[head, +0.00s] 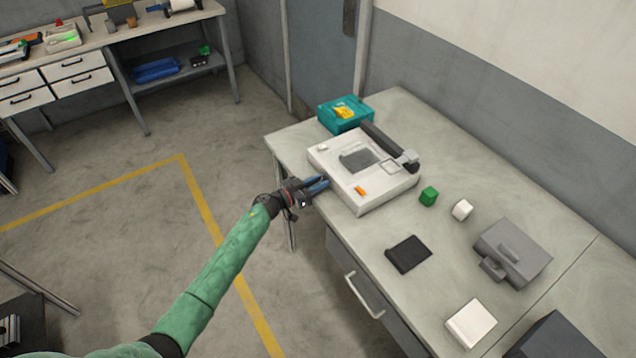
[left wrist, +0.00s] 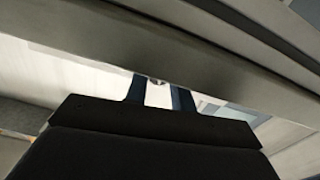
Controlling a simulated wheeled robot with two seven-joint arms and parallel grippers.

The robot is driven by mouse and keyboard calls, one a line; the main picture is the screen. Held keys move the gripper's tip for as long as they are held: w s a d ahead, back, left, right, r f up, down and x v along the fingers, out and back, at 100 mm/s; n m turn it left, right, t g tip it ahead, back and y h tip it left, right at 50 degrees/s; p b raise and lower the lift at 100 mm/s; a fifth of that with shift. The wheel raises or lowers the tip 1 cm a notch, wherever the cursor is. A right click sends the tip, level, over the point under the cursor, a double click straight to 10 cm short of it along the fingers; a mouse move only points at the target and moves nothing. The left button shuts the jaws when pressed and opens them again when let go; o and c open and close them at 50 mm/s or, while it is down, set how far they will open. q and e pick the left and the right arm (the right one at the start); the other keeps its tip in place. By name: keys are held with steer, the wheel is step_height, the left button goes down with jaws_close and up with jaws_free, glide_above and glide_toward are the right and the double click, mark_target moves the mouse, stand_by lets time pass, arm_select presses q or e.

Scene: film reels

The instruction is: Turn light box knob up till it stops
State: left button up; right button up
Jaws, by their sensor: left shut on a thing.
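The white light box (head: 388,195), with a grey square panel on top, sits at the table's left edge in the head view. My left gripper (head: 318,185) reaches its left-facing side from the left, with blue fingers. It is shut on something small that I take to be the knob. The fingers and the box hide the knob in the head view. In the left wrist view, a small round piece, likely the knob (left wrist: 156,81), shows between the blue fingers under a grey edge. I cannot tell its angle. My right gripper is not in view.
A drawer handle (head: 364,296) sticks out below. Open floor lies left.

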arm_select(q)
steer(key=shift+a+m, duration=0.1)
steer(key=shift+m, duration=0.9)
steer(key=shift+m+b, duration=0.45)
steer(key=shift+m, duration=0.35)
steer(key=shift+m+b, duration=0.4)
steer(key=shift+m, duration=1.1)
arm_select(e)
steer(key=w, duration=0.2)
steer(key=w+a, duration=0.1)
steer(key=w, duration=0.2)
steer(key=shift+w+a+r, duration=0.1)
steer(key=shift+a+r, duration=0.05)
